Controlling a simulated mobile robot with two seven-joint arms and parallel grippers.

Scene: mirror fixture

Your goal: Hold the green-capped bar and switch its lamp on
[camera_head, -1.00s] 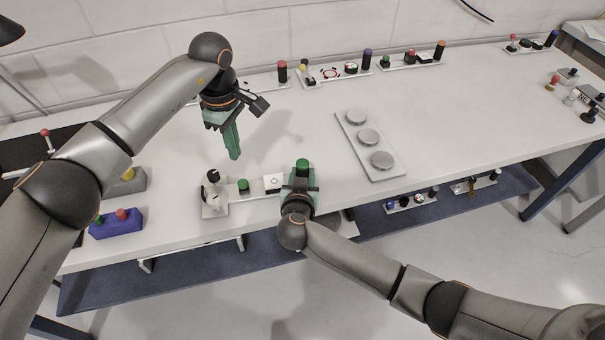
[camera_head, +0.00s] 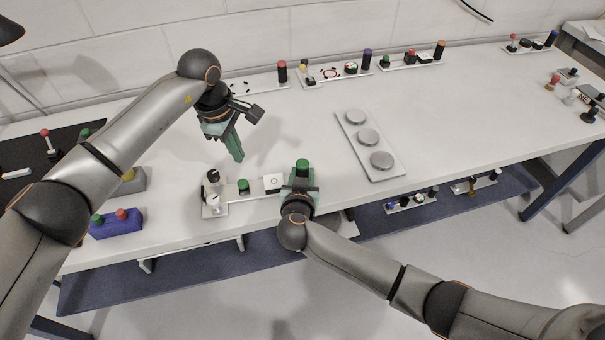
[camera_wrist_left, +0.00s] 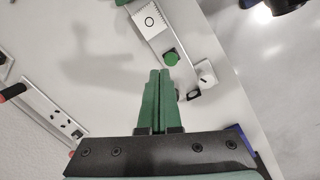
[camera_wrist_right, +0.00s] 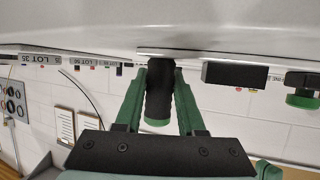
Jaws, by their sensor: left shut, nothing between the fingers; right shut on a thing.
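The green-capped bar (camera_head: 259,188) lies near the table's front edge. It carries a black knob (camera_head: 212,176), a white dial (camera_head: 213,200), a green button (camera_head: 243,186), a white square plate with a ring (camera_head: 273,183) and a black post with a green cap (camera_head: 302,164). My right gripper (camera_head: 301,182) is shut around the post; the right wrist view shows a finger on each side of it (camera_wrist_right: 158,95). My left gripper (camera_head: 238,157) is shut and empty, pointing down behind the bar. In the left wrist view its closed fingertips (camera_wrist_left: 159,73) appear beside the green button (camera_wrist_left: 170,57). I cannot tell which part is the lamp.
A grey plate with three round discs (camera_head: 385,180) lies right of the bar. A blue box with red and green buttons (camera_head: 117,224) and a grey box (camera_head: 127,182) stand left. More bars (camera_head: 335,75) line the back wall. The table middle is clear.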

